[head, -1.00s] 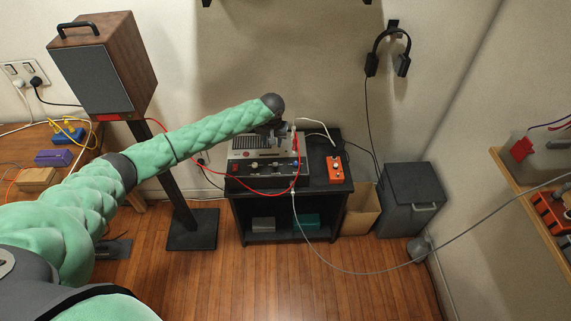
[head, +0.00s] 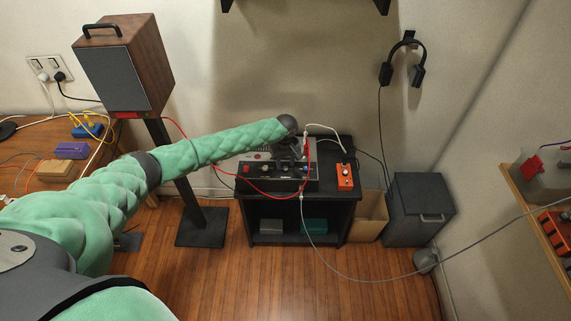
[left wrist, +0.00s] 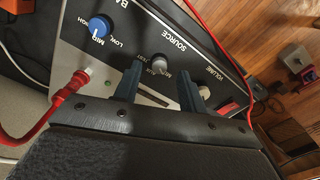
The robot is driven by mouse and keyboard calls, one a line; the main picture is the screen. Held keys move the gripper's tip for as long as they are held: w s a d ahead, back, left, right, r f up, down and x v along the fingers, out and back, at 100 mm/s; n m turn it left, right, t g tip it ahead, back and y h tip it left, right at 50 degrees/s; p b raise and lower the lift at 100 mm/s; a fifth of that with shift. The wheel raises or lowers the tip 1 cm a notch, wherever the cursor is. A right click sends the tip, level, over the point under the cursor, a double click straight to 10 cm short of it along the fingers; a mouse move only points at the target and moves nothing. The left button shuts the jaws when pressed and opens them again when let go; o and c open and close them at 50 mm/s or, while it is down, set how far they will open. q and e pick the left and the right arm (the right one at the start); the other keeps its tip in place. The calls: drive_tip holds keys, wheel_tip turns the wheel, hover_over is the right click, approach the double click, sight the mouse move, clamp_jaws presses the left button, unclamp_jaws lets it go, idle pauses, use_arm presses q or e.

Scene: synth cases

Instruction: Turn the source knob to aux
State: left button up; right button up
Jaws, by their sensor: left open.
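The source knob (left wrist: 159,64) is a small grey knob beside the printed word SOURCE on a dark front panel in the left wrist view. The small position labels around it are too blurred to read surely. My left gripper (left wrist: 158,88) is open, its two dark fingers apart, with the knob showing in the gap between them. I cannot tell whether either finger touches it. In the head view my left gripper (head: 290,152) hangs over the grey and black device (head: 258,183) on the black stand. My right gripper is out of view.
A blue band knob (left wrist: 100,27) and a pale volume knob (left wrist: 204,92) flank the source knob. A red plug (left wrist: 72,87) with a red cable sits in the panel. An orange box (head: 345,177) stands right of the device. Floor in front is clear.

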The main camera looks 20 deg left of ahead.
sight(286, 169)
use_arm(q)
drive_tip(key=shift+f, duration=1.1)
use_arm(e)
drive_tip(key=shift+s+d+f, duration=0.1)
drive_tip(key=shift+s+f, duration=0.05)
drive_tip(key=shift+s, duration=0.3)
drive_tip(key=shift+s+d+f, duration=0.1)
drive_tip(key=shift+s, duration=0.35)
use_arm(q)
clamp_jaws()
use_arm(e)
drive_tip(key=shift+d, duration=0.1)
